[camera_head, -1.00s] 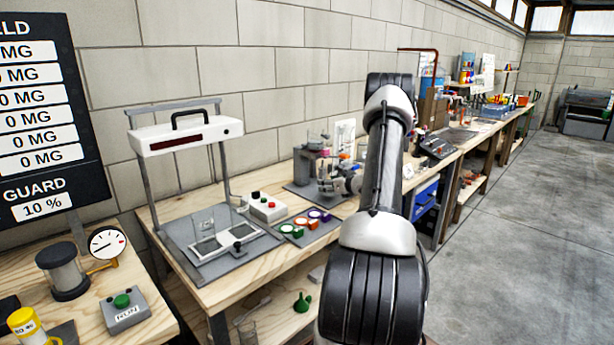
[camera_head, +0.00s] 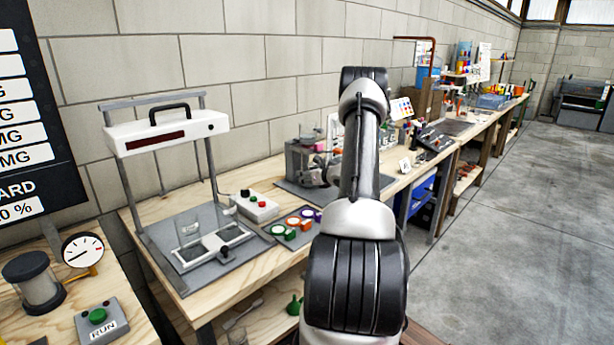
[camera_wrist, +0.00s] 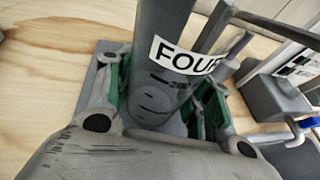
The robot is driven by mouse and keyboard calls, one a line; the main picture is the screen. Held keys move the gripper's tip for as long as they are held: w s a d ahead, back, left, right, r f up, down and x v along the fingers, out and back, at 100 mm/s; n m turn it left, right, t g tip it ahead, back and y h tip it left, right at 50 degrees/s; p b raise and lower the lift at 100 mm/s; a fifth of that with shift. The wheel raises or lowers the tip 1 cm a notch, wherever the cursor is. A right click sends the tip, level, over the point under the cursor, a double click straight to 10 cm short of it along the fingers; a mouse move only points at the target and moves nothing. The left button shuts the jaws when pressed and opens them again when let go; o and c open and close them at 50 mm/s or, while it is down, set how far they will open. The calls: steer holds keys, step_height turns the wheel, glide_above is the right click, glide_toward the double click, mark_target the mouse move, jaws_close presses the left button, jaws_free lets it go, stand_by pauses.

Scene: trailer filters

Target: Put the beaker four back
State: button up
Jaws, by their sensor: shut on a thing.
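Beaker four (camera_wrist: 165,85) is a grey, translucent-looking cylinder with a white label reading FOUR, in the wrist view. My gripper (camera_wrist: 160,100) is shut on it, with green-padded fingers on its left and right sides. The beaker's top runs out of the picture, and its lower end is partly behind the gripper body. A pale wood surface shows behind it. In the head view my arm hides most of the gripper and I cannot make out the beaker there.
A white-topped stand (camera_head: 165,133) with a clear glass vessel (camera_head: 188,233) on its base is on the wooden bench. A white box with buttons (camera_head: 257,206) and several coloured rings (camera_head: 300,222) are beside it. A RUN button box (camera_head: 97,320) is front left. Concrete floor (camera_head: 520,220) is open at right.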

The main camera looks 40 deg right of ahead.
steer(key=shift+f, duration=0.1)
steer(key=o, duration=1.1)
steer(key=shift+o, duration=0.2)
